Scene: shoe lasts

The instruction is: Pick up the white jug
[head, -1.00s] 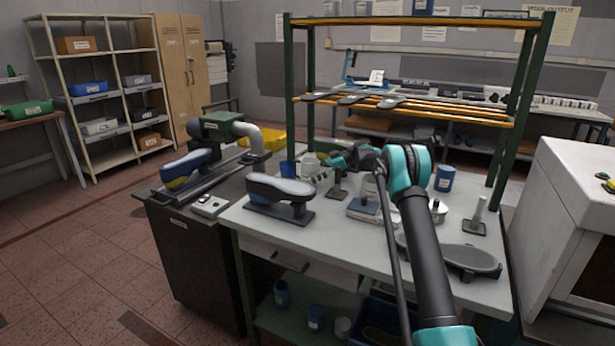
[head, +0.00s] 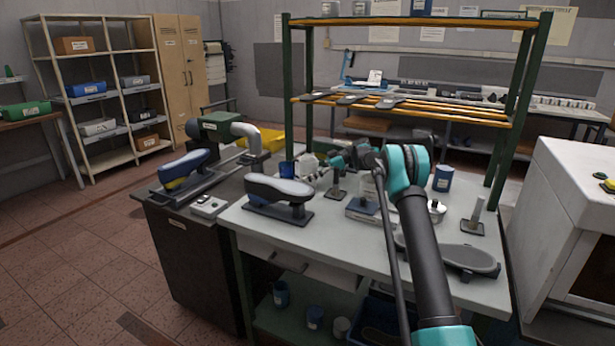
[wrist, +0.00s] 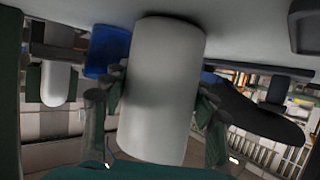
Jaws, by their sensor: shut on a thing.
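The white jug (wrist: 160,90) is a plain pale cylinder that fills the middle of the wrist view. It also shows small in the head view (head: 308,164), at the back left of the grey worktable. My gripper (wrist: 155,100) has its dark fingers on both sides of the jug and is shut on it. In the head view my gripper (head: 322,171) reaches the jug from the right and partly covers it. I cannot tell whether the jug's base is off the table.
A blue cup (head: 287,169) stands close beside the jug, also in the wrist view (wrist: 108,50). A shoe last on a stand (head: 279,192) is in front. A green-post rack (head: 497,120) rises over the table. A blue tin (head: 444,178) stands further right.

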